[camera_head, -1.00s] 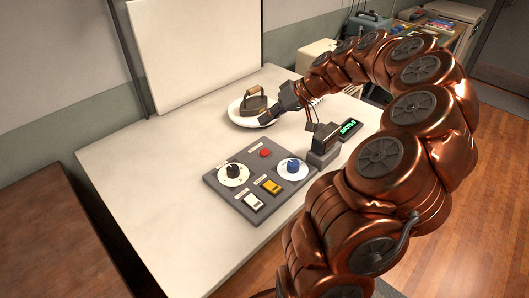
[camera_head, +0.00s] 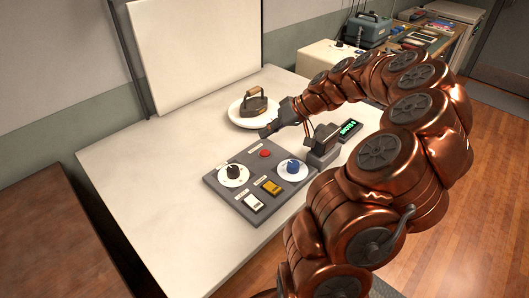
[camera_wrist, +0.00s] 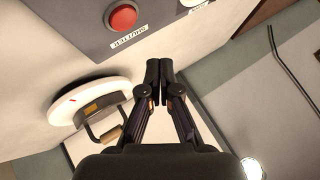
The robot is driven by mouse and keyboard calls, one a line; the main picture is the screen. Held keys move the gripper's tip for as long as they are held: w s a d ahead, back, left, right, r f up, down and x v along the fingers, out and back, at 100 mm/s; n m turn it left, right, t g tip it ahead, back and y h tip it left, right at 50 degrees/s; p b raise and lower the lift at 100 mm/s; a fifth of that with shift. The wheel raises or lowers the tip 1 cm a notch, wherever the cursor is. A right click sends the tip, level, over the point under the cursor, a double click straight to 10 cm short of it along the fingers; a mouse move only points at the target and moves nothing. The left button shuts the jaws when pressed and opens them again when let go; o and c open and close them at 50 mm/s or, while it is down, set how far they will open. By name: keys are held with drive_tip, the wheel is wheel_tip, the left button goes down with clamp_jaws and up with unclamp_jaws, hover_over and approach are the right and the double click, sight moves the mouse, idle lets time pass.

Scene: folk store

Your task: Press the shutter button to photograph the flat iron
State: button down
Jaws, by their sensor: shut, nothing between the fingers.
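The flat iron (camera_head: 254,103) stands on a round white plate (camera_head: 238,120) at the back of the white table. The grey control panel (camera_head: 222,184) lies in front of it. Its red shutter button (camera_head: 265,153) is near the panel's far edge, and the wrist view shows the red button (camera_wrist: 123,17) beside a label reading SHUTTER. My gripper (camera_head: 265,132) is shut and empty, above the table between the plate and the panel, just beyond the red button and apart from it. In the wrist view my gripper's fingertips (camera_wrist: 159,66) meet, with the button off to their upper left.
The panel also carries a black knob (camera_head: 233,171), a blue knob (camera_head: 293,166), a white switch (camera_head: 253,202) and a yellow switch (camera_head: 271,187). A display with green digits (camera_head: 348,128) stands right of the panel. A white backdrop board (camera_head: 195,50) rises behind. The table's left side is clear.

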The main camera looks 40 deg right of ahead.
sight(267, 152)
drive_tip(key=shift+f+b, duration=1.25)
drive_tip(key=shift+f, duration=0.9)
drive_tip(key=shift+f+b, duration=0.85)
drive_tip(key=shift+b, duration=0.45)
idle(0.5)
drive_tip(key=shift+r, duration=0.9)
drive_tip(key=shift+r, duration=2.5)
drive_tip(key=shift+a, duration=0.1)
